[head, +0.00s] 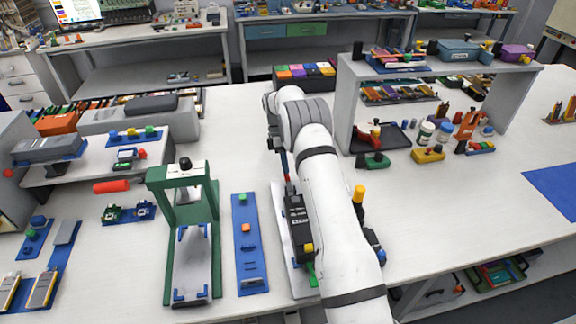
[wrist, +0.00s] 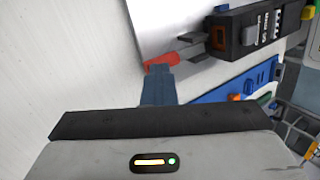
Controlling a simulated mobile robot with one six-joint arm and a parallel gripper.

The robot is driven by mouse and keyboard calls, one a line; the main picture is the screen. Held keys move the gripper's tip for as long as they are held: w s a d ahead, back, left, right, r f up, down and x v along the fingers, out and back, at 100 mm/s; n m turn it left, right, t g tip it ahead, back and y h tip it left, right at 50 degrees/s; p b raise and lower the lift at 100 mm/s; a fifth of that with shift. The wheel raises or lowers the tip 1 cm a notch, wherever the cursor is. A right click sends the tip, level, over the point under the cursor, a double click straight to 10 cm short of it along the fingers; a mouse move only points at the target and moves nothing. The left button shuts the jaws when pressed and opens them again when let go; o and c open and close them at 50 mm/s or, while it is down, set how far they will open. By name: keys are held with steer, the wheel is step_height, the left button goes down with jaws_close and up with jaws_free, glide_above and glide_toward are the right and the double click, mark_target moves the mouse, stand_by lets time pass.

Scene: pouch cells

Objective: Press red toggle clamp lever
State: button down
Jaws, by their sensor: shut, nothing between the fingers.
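The red toggle clamp lever (wrist: 172,57) shows in the wrist view as a red grip on a grey arm, leading to a black block with white lettering (wrist: 262,32). My gripper (wrist: 160,70) is shut and empty. Its blue-grey fingertips overlap the near end of the red grip in the picture; I cannot tell whether they touch it. In the head view the black block (head: 298,222) stands on a pale plate left of my arm, with a thin red and grey piece (head: 285,165) behind it. My gripper is mostly hidden behind my arm there.
A blue strip with small parts (head: 246,262) lies left of the clamp fixture. Further left stands a green press frame (head: 155,178). A yellow-topped post (head: 358,194) stands close right of my arm. A white shelf (head: 345,105) stands behind right. The right tabletop is mostly clear.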

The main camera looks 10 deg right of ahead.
steer(key=shift+s+a+f, duration=0.15)
steer(key=shift+a+f, duration=0.05)
steer(key=shift+f, duration=0.45)
steer(key=b+v, duration=0.1)
steer(key=v, duration=0.8)
steer(key=shift+s+d, duration=0.15)
steer(key=shift+d, duration=0.1)
steer(key=shift+r, duration=0.15)
steer(key=shift+s, duration=0.1)
